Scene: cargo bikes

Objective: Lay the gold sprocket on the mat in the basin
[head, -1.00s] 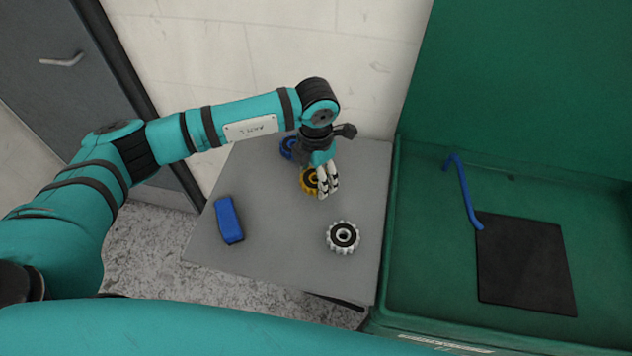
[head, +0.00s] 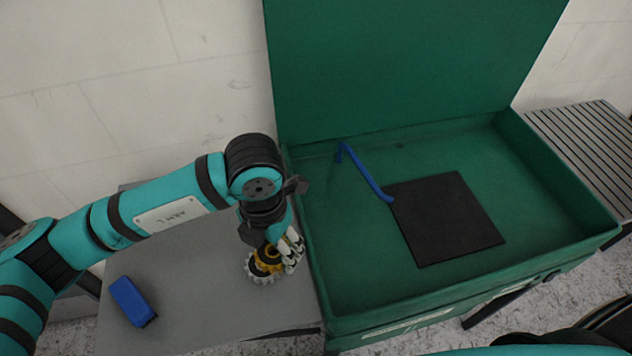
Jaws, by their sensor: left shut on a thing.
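The gold sprocket (head: 267,257) is held in my left gripper (head: 290,262), whose pale fingers are shut on it. It hangs over the grey side table, left of the basin, and partly covers the silver sprocket (head: 258,278). I cannot tell how far apart the two sprockets are. The green basin (head: 345,280) stands open to the right of the table. The black square mat (head: 445,218) lies flat on the basin floor, with nothing on top of its middle. My right gripper is not in view.
A blue bent bar (head: 366,176) lies in the basin, its lower end at the mat's upper left corner. A blue block (head: 132,301) is on the grey table (head: 200,290). The basin's near-left wall stands beside the gripper. The raised green lid (head: 400,65) is behind.

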